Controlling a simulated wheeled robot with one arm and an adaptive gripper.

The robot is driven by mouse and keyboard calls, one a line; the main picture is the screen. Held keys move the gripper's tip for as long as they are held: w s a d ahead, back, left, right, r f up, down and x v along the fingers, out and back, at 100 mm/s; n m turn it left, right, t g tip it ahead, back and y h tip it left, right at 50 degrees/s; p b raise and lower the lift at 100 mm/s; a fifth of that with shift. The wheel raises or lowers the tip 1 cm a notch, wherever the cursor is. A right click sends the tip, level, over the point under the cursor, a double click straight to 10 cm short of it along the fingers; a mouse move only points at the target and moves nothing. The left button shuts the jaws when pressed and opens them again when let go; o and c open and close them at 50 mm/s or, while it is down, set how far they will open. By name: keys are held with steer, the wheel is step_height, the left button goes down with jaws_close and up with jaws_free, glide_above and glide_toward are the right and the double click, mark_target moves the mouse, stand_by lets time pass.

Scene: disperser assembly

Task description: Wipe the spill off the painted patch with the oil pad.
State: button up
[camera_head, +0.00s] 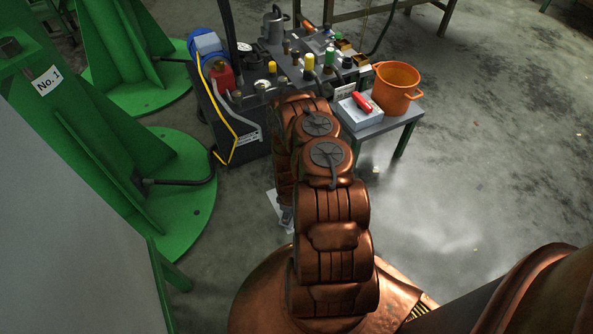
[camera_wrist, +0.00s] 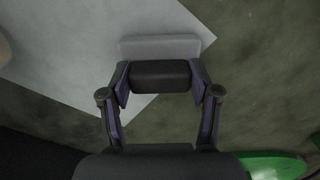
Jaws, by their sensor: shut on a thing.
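My gripper (camera_wrist: 161,82) is shut on the dark handle of the oil pad (camera_wrist: 160,47) in the wrist view. The pad's light grey, flat block extends past the fingertips. Behind it is a pale, straight-edged painted patch (camera_wrist: 70,50) on the floor; the pad overlaps the patch's right edge in the picture. I cannot tell whether the pad touches the floor. A small brownish area at the far left edge of the wrist view may be part of the spill (camera_wrist: 3,47). In the head view my arm hides the gripper and most of the patch; a pale sliver of it (camera_head: 272,199) shows left of the arm.
In the head view, a dark machine unit (camera_head: 245,130) with hoses stands beyond my arm. A small table (camera_head: 372,132) at its right holds an orange pot (camera_head: 396,88) and a red-handled item (camera_head: 362,102). Green stands (camera_head: 160,190) are at the left. The floor at right is open.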

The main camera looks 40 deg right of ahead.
steer(key=shift+w+r+p, duration=0.1)
steer(key=shift+r+p, duration=3.1)
steer(key=shift+r, duration=0.85)
steer(key=shift+d, duration=0.1)
